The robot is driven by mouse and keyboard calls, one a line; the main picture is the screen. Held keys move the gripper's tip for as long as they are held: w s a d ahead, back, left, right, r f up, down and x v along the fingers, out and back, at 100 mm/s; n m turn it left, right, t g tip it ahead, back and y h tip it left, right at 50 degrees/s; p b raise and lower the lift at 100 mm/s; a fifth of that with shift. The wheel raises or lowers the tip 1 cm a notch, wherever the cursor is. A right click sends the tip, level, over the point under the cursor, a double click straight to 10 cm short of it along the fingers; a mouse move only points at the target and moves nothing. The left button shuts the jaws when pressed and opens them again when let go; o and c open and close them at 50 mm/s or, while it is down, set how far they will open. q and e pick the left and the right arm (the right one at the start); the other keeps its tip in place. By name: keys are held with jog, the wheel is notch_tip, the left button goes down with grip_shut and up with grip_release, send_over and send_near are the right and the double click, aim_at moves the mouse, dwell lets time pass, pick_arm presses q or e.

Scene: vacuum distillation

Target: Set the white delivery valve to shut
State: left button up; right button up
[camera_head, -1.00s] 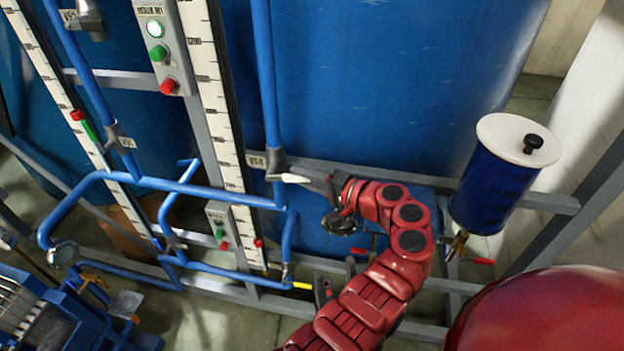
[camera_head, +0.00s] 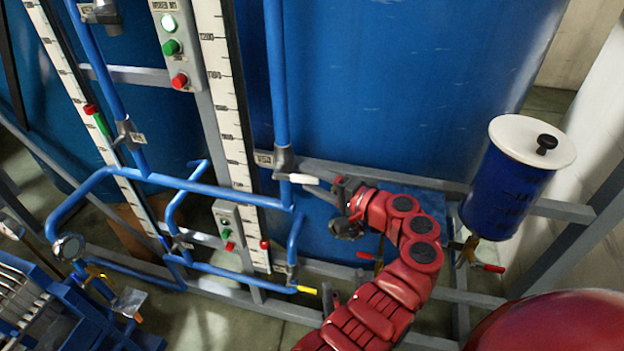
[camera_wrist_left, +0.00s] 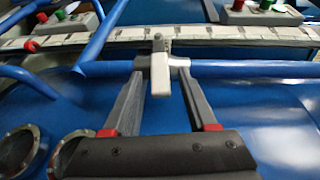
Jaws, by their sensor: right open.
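The white delivery valve has a white handle (camera_head: 304,180) on a grey body (camera_head: 284,163) on the vertical blue pipe. The handle points right, across the pipe. It also shows in the left wrist view (camera_wrist_left: 160,75), standing at about a right angle to the pipe. My left gripper (camera_head: 318,188) is at the handle. In the left wrist view its fingers (camera_wrist_left: 162,85) are open, one on each side of the handle, with visible gaps. My right gripper (camera_head: 328,302) appears only as dark pieces near the yellow handle, mostly hidden behind my red left arm.
A yellow-handled valve (camera_head: 306,290) sits on the lower blue pipe. A blue canister with a white lid (camera_head: 510,140) stands at the right. A large blue tank (camera_head: 400,80) is behind, with a grey frame rail (camera_head: 560,210). A button box (camera_head: 176,50) and scale strips are at left.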

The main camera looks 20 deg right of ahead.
pick_arm(q)
jog(key=shift+s+d+b, duration=0.25)
jog(key=shift+b, duration=0.05)
jog(key=b+v, duration=0.5)
jog(key=v, duration=0.6)
jog(key=shift+s, duration=0.15)
